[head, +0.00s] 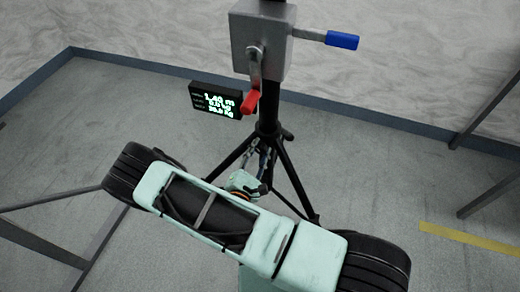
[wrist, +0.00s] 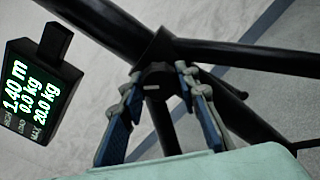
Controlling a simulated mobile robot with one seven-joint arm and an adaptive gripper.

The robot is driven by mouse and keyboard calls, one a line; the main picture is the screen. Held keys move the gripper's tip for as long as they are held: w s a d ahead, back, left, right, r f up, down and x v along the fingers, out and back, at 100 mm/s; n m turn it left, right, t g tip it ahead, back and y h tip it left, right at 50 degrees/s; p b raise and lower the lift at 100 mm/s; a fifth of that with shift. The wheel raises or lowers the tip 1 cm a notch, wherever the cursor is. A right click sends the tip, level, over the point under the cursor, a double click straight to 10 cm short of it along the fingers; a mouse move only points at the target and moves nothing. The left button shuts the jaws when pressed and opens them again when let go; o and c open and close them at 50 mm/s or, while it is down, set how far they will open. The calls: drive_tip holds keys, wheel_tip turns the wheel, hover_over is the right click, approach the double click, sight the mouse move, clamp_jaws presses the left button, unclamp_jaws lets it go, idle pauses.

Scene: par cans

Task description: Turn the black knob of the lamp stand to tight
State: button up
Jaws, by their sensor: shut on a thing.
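The lamp stand (head: 268,115) is a black post on spread tripod legs, in the middle of the head view. In the wrist view its black knob (wrist: 154,79) sits at the joint of the dark tubes, with a short pale mark on its face. My gripper (wrist: 161,76) has its two blue-padded fingers on either side of the knob and is shut on it. In the head view my arm hides the knob, and only part of my wrist (head: 243,182) shows in front of the tripod.
A grey winch box (head: 262,40) on the post carries a red-handled crank (head: 251,101) and a blue handle (head: 342,40). A small display (head: 215,101) beside the post reads 1.40 m. Grey metal frames stand at both sides (head: 40,240). A yellow line (head: 470,238) marks the floor at right.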

drive_tip(key=m, duration=0.5)
drive_tip(key=shift+m, duration=0.3)
idle(0.4)
drive_tip(key=o, duration=1.2)
drive_tip(key=shift+c, duration=0.2)
drive_tip(key=v, duration=1.2)
